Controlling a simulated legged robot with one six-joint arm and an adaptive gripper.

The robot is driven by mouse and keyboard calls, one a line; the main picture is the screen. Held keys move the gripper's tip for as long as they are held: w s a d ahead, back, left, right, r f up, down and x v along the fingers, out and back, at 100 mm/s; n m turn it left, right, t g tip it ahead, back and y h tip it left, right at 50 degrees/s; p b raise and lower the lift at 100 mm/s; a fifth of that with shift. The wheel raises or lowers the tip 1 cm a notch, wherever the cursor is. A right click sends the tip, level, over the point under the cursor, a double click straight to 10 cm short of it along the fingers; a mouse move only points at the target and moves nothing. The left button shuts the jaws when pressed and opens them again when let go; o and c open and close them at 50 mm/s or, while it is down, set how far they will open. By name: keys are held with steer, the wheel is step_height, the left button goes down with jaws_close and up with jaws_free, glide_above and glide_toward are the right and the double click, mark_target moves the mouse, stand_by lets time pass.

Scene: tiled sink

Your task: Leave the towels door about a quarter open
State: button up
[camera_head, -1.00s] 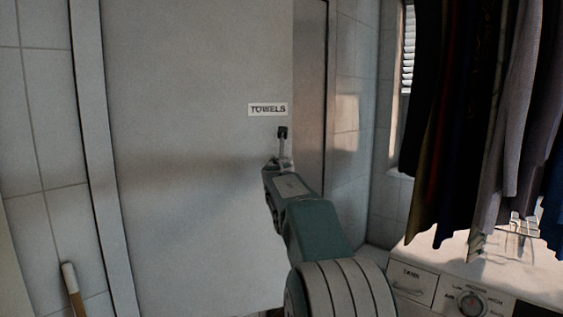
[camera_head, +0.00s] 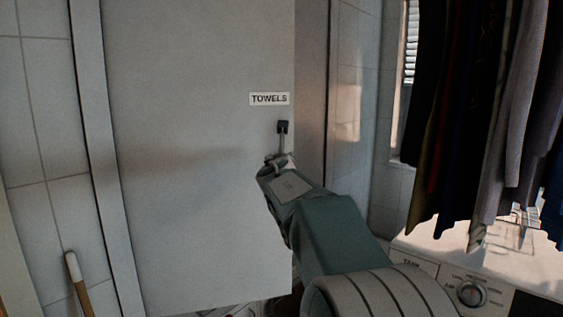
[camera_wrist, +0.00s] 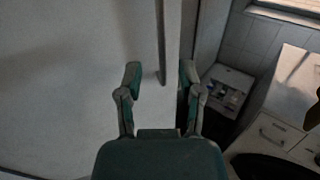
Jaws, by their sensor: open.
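The towels door (camera_head: 190,200) is a tall pale panel with a "TOWELS" label (camera_head: 269,98) near its right edge. It looks slightly ajar, with a gap past its lower right edge; how far is hard to tell. A slim upright handle (camera_head: 283,128) with a dark mount sits below the label. In the wrist view the handle bar (camera_wrist: 168,40) runs down between the fingers of my gripper (camera_wrist: 160,74). My gripper is open, one finger on each side of the bar, with room showing at both sides. It is at the handle in the head view (camera_head: 279,160).
A white washing machine (camera_head: 490,262) stands at the right with hanging clothes (camera_head: 480,110) above it. A white-tipped wooden stick (camera_head: 75,280) leans at lower left. Tiled wall (camera_head: 35,120) flanks the door frame. A box with small items (camera_wrist: 228,88) shows past the door edge.

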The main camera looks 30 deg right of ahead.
steer(key=shift+v, duration=1.95)
steer(key=s+a+f+m+g+y, duration=0.4)
steer(key=s+a+f+m+y, duration=0.1)
steer(key=s+a+f+m, duration=0.7)
steer(key=s+a+f+m+g+y, duration=0.5)
steer(key=s+a+f+m, duration=0.8)
steer(key=s+m, duration=0.3)
steer(key=s+a, duration=0.1)
steer(key=s, duration=0.2)
steer(key=shift+f+m+y, duration=0.2)
steer(key=shift+m+y, duration=0.1)
steer(key=shift+m, duration=0.1)
